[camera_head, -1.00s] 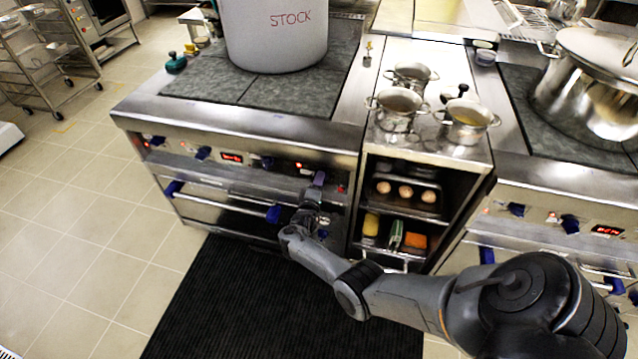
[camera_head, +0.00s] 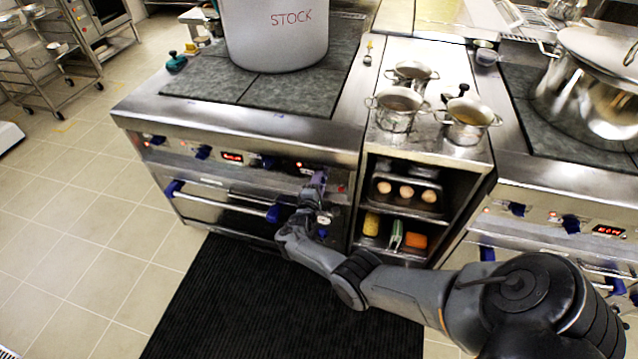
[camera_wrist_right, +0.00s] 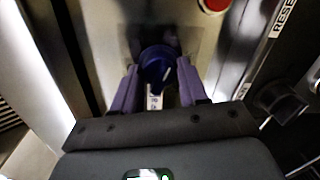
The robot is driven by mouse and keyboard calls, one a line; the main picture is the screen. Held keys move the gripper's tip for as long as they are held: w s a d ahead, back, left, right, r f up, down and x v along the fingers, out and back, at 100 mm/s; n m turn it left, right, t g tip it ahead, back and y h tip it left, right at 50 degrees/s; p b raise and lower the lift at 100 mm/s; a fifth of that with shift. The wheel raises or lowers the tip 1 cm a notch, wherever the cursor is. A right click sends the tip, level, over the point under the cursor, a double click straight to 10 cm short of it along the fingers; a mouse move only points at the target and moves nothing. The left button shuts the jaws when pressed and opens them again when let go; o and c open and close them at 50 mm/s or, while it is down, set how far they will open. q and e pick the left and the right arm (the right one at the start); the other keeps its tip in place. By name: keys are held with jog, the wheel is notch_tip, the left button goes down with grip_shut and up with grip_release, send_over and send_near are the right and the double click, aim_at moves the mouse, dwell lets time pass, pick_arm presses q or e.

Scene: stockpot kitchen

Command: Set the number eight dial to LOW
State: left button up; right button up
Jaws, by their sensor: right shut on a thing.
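A dark blue dial (camera_wrist_right: 157,68) sits on the steel stove front in the right wrist view, with a small pale mark on its face. My right gripper (camera_wrist_right: 155,88) is shut on it, one purple finger on each side. In the head view my right gripper (camera_head: 318,183) is at the right end of the left stove's control panel (camera_head: 232,157) and hides this dial. I cannot read the dial's number or setting. My left gripper is not in view.
A red button (camera_wrist_right: 213,5) and a RESET label (camera_wrist_right: 284,18) are close to the dial. A blue-ended oven handle (camera_head: 225,203) runs below the panel. A shelf unit (camera_head: 430,150) with pots stands right of the stove. A stockpot (camera_head: 275,35) is on top.

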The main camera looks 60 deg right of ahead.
jog(key=shift+f, duration=0.1)
jog(key=o, duration=1.1)
jog(key=shift+c, duration=0.2)
jog(key=p+v, duration=0.4)
jog(key=v, duration=0.6)
jog(key=shift+a, duration=0.4)
jog(key=shift+s, duration=0.15)
